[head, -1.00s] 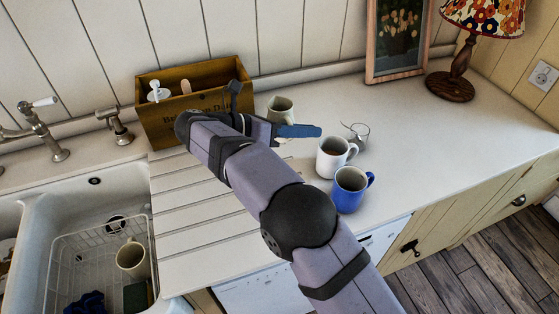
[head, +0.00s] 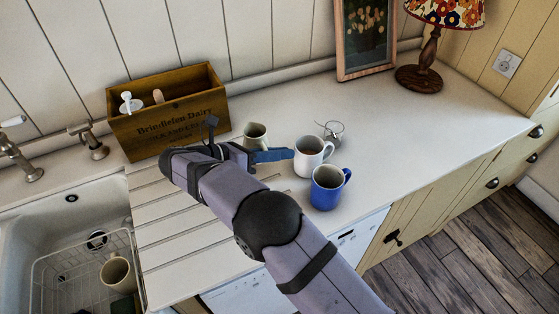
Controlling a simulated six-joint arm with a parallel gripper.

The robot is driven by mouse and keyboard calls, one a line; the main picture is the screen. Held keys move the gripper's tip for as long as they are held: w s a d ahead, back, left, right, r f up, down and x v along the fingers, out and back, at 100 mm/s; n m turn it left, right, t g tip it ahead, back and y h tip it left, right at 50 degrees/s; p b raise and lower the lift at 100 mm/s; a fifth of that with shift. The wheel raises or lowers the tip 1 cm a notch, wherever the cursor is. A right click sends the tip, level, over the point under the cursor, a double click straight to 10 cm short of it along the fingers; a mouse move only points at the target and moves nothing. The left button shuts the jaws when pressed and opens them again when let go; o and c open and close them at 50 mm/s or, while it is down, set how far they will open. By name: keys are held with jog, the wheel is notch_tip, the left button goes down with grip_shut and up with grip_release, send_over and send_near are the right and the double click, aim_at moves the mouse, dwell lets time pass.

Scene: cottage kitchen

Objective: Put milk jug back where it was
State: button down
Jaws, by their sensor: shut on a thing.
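The milk jug (head: 256,133) is a small cream jug with a dark inside, just right of the wooden crate. My gripper (head: 270,156), with blue fingers, is shut on it. The gripper and arm cover the jug's lower part, so I cannot tell whether its base touches the counter. The visible blue finger points right, towards a white mug (head: 308,158). The finger contact on the jug is hidden.
A wooden dairy crate (head: 168,131) stands left at the wall. A sink (head: 50,222) is at left. The counter (head: 420,130) is clear at right, before the lamp (head: 424,70).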

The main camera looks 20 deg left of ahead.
jog(key=shift+f+p, duration=0.3)
jog(key=shift+f, duration=1.3)
jog(key=c, duration=1.8)
grip_release()
jog(key=b+v, duration=0.2)
jog(key=v, duration=0.8)
jog(key=shift+p+v, duration=0.95)
jog(key=shift+p, duration=0.7)
